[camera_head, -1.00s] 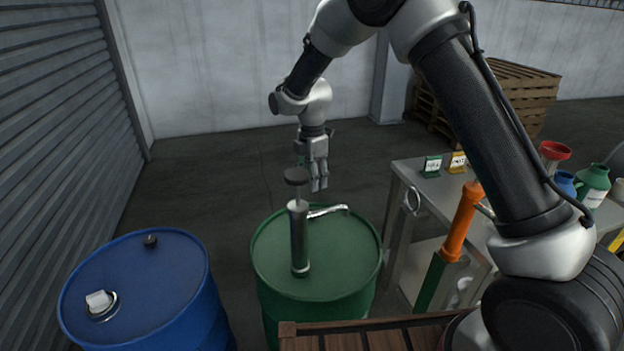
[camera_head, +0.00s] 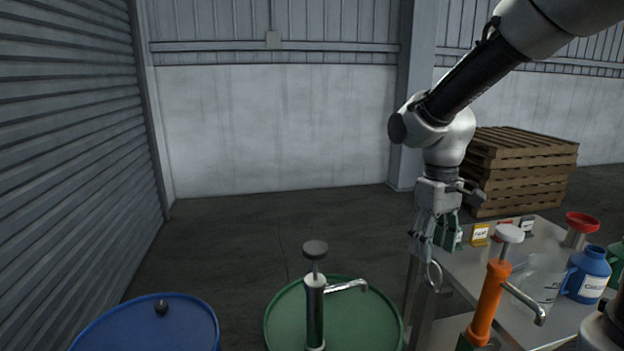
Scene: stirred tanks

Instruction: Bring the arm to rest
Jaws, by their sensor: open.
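My gripper (camera_head: 432,236) hangs from my arm at the right of the picture, fingers pointing down. It is open and nothing shows between its fingers. It is in front of the left end of the metal table (camera_head: 560,300) in the picture and partly covers a small green card there. My arm reaches in from the upper right corner, with its wrist above the gripper.
A green drum (camera_head: 285,322) with a steel hand pump (camera_head: 316,305) stands front centre. A blue drum (camera_head: 150,330) is at left. An orange pump (camera_head: 489,300), a blue jug (camera_head: 587,275) and a red funnel (camera_head: 581,222) are at right. Pallets (camera_head: 520,165) stand behind. Floor behind the drums is clear.

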